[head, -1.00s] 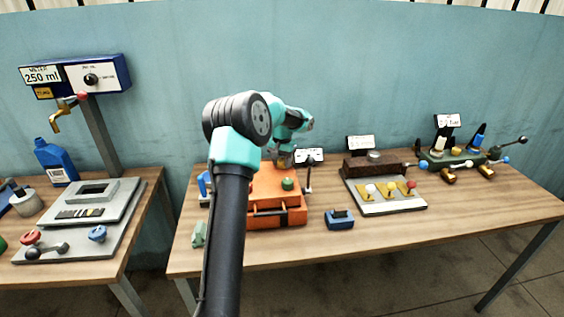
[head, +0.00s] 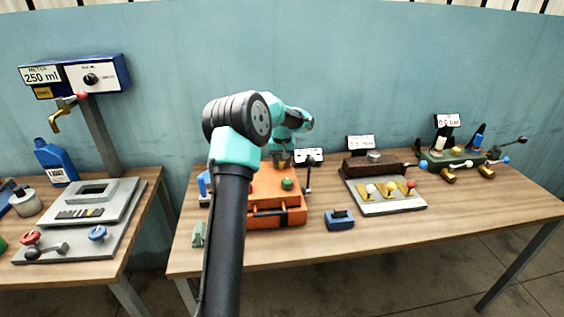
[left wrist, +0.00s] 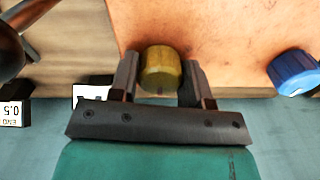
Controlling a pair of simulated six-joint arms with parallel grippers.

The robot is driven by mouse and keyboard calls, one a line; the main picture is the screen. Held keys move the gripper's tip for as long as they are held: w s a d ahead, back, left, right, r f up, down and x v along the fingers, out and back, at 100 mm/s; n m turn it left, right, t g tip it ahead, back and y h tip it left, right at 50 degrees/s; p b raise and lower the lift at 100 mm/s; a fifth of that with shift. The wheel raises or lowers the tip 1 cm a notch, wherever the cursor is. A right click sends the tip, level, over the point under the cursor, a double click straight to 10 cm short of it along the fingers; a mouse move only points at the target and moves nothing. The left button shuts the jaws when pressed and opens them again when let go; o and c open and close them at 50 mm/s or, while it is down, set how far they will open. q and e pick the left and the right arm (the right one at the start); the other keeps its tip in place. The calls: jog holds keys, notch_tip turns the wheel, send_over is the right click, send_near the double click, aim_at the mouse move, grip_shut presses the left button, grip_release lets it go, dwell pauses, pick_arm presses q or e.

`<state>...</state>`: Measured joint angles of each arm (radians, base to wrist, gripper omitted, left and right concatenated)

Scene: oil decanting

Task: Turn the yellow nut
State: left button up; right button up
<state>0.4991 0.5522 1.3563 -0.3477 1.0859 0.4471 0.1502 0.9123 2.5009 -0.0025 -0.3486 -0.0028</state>
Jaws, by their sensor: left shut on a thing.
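The yellow nut (left wrist: 161,70) shows in the left wrist view as a short ribbed cylinder on an orange face. My left gripper (left wrist: 160,80) has one finger on each side of the nut and is shut on it. In the head view my left gripper (head: 281,163) is at the back of the orange box (head: 262,195), and my own arm covers part of the box. The nut is hard to make out there. My right gripper is not in view.
A blue knob (left wrist: 294,73) sits beside the nut on the orange face. A green knob (head: 287,184) is on the box top. A dark lever (head: 308,175) stands at its right. A small blue block (head: 339,219) lies in front. Table space at front right is clear.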

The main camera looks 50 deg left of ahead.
aim_at(282, 160)
pick_arm(q)
jog(key=o, duration=0.9)
jog(key=shift+r, duration=0.1)
notch_tip(282, 160, up, 17)
jog(key=shift+r, duration=0.15)
dwell(0.5)
